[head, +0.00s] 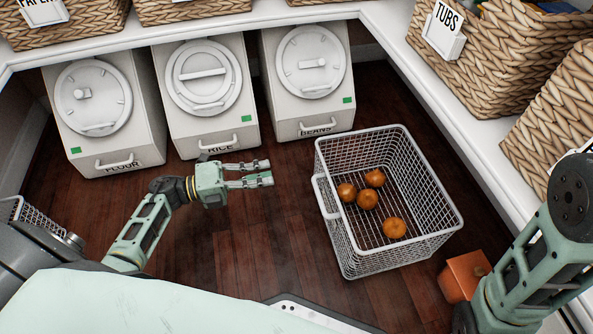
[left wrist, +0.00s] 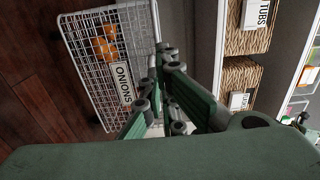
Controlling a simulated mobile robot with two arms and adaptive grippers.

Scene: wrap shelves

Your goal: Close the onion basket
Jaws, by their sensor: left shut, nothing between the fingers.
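The onion basket (head: 347,246) is a white wire basket standing out on the dark wood floor, with several orange-brown onions (head: 367,199) inside. Its handle (head: 322,197) is on the side facing my left gripper. In the left wrist view the basket (left wrist: 88,75) is at upper left with its ONIONS label (left wrist: 122,83). My left gripper (head: 271,172) is shut and empty, left of the basket and apart from it. Its fingers also show in the left wrist view (left wrist: 165,62). My right arm comes in at lower right; its gripper is out of view.
White FLOUR (head: 110,148), RICE (head: 240,137) and BEANS (head: 315,122) bins stand along the back. A white shelf (head: 440,98) with wicker baskets (head: 500,62) runs along the right. An orange-brown box (head: 462,277) is near the basket's lower right. Floor left of the basket is clear.

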